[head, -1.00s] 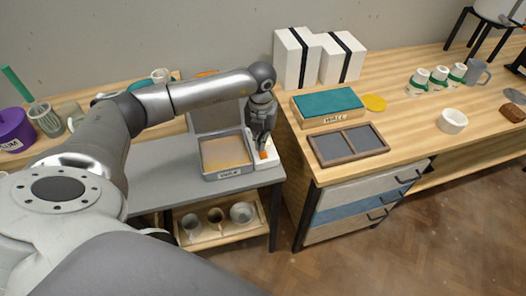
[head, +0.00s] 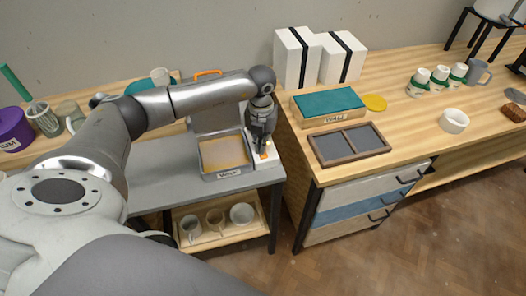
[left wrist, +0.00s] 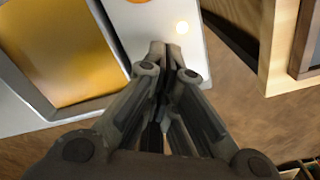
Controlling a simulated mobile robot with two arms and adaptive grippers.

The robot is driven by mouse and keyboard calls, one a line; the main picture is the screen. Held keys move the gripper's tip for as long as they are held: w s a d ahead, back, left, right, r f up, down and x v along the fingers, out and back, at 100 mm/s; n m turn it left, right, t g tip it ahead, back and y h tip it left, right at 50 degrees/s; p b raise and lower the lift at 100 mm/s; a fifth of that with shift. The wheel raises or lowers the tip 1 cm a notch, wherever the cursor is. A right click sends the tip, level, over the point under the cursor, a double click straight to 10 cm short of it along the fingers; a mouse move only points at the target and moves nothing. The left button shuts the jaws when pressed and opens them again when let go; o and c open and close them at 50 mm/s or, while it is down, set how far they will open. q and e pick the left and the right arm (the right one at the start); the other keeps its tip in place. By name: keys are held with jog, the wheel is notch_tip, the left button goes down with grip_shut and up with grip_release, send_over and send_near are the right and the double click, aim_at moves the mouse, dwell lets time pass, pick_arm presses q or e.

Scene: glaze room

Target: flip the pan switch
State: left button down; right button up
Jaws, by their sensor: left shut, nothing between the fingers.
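A grey pan (head: 204,170) filled with orange-yellow material stands on the grey cart, its lid raised behind it. It also shows in the left wrist view (left wrist: 104,103). A white switch panel (head: 276,161) runs along its right side, with an orange switch (head: 264,156). In the left wrist view the white panel (left wrist: 140,28) bears a bright, glowing round lamp (left wrist: 182,28); a bit of orange shows at the top edge. My left gripper (head: 261,147) is shut and empty, pointing down at the panel; its fingertips (left wrist: 172,46) are together. Contact with the switch cannot be told.
The grey cart (head: 155,179) has a lower wooden shelf with mugs and a bowl. To the right, a wooden bench (head: 418,126) holds a framed dark tray (head: 349,145), a teal-topped box (head: 327,104) and white boxes (head: 296,60). A purple tub (head: 13,130) stands far left.

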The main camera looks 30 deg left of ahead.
pick_arm(q)
jog(key=shift+s+f, duration=0.1)
jog(key=shift+f, duration=0.25)
jog(key=shift+r, duration=0.1)
jog(key=shift+r+p, duration=0.6)
jog(key=shift+r, duration=0.3)
jog(key=shift+r+p, duration=1.6)
jog(key=shift+r, duration=0.95)
